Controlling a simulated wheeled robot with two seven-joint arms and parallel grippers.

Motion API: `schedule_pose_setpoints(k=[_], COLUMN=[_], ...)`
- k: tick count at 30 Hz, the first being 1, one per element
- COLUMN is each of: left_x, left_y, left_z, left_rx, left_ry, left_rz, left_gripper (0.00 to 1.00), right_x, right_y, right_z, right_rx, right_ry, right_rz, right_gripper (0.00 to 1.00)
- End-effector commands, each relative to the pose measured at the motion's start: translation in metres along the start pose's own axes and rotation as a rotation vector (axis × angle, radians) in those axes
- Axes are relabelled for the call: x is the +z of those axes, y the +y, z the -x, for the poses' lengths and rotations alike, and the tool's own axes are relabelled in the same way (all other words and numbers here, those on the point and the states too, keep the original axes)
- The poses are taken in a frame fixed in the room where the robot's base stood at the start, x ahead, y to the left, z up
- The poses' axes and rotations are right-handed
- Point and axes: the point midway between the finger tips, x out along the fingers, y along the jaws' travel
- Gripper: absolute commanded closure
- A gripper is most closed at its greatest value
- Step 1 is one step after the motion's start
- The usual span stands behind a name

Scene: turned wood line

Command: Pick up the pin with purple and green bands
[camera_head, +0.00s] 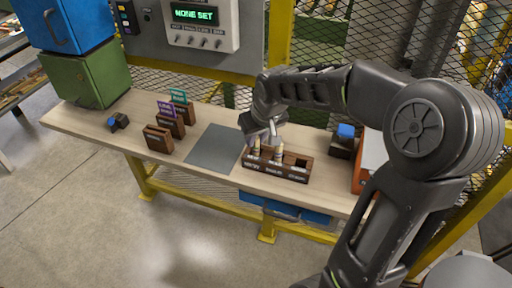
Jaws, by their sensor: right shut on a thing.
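A dark wooden holder (277,174) with pale labels on its front stands on the bench. Two pale turned pins stand upright in it: a left pin (257,147) and a middle pin (278,154). The right place in the holder looks empty. My right gripper (258,138) reaches down over the holder's left end and is shut on the left pin, near its top. The pin's lower end seems to be still in the holder. The bands are too small to read, so I cannot tell which pin has purple and green. My left gripper is not in view.
A grey mat (214,149) lies bare left of the holder. Several wooden stands, one with a purple frame (166,108) and one with a green frame (179,96), stand further left. A dark box with a blue top (346,131) and an orange-sided box (371,163) stand at right.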

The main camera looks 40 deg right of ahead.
Motion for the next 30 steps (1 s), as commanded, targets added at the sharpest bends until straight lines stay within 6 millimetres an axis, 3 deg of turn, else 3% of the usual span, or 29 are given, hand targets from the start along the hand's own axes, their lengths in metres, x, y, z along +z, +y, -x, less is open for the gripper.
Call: schedule_pose_setpoints(k=[8, 21, 30], left_x=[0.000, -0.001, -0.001], left_y=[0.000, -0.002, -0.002], left_z=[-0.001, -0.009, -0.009], left_rx=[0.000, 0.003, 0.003], left_ry=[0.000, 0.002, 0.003], left_rz=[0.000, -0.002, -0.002], left_gripper=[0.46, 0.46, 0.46], right_x=[-0.004, -0.034, -0.038], right_y=[0.000, 0.000, 0.000], right_z=[0.008, 0.079, 0.093], right_rx=[0.000, -0.001, 0.000], right_ry=[0.002, 0.003, 0.000], right_rz=[0.001, 0.000, 0.000], right_gripper=[1.00, 1.00, 1.00])
